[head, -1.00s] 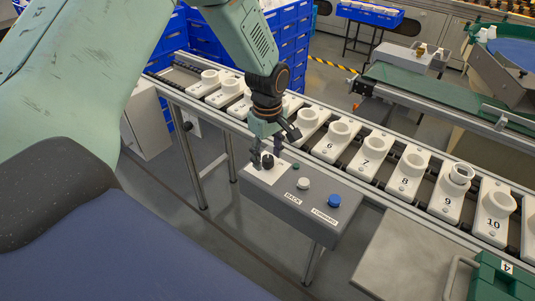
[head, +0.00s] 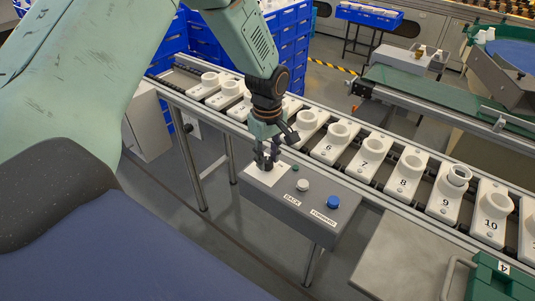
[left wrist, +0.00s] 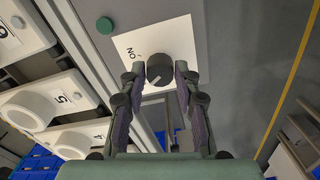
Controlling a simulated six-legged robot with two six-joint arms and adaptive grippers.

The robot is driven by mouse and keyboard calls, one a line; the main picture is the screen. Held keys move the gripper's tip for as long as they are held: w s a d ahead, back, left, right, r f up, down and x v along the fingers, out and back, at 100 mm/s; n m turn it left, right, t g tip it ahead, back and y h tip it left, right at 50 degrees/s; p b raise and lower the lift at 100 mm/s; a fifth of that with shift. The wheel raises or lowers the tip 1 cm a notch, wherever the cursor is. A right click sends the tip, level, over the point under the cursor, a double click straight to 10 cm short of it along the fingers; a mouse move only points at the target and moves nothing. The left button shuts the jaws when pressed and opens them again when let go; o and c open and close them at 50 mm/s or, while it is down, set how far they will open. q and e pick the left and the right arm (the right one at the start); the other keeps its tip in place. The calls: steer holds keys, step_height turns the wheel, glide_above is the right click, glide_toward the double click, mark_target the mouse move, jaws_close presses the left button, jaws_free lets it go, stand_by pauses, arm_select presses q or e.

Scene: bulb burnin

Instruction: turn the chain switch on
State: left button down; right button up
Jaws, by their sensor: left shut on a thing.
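The chain switch is a dark round knob (left wrist: 160,68) on a white plate (left wrist: 187,30) marked ON. The plate (head: 258,178) also shows in the head view, at the left end of a grey control box (head: 290,211). My left gripper (head: 268,163) comes down over the plate from above and is shut on the knob, with one finger on each side. In the head view the fingers mostly hide the knob. My right gripper is in neither view.
The box also carries a small green lamp (head: 295,168), a white BACK button (head: 302,185) and a blue FORWARD button (head: 333,202). Behind it runs a conveyor with numbered white socket blocks (head: 364,151). A green case (head: 495,281) sits at lower right.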

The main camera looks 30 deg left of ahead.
arm_select(q)
steer(key=m+p, duration=0.2)
steer(key=shift+s+m+p, duration=0.15)
steer(key=shift+m+p, duration=0.25)
steer(key=m+p, duration=0.1)
steer(key=m, duration=0.1)
steer(key=shift+m+p, duration=0.35)
steer(key=shift+m, duration=0.05)
steer(key=m+p, duration=0.1)
steer(key=m, duration=0.2)
steer(key=shift+m, duration=0.3)
steer(key=shift+f+m+p, duration=0.15)
steer(key=shift+m+p, duration=0.4)
steer(key=shift+m, duration=1.65)
steer(key=c, duration=1)
jaws_free()
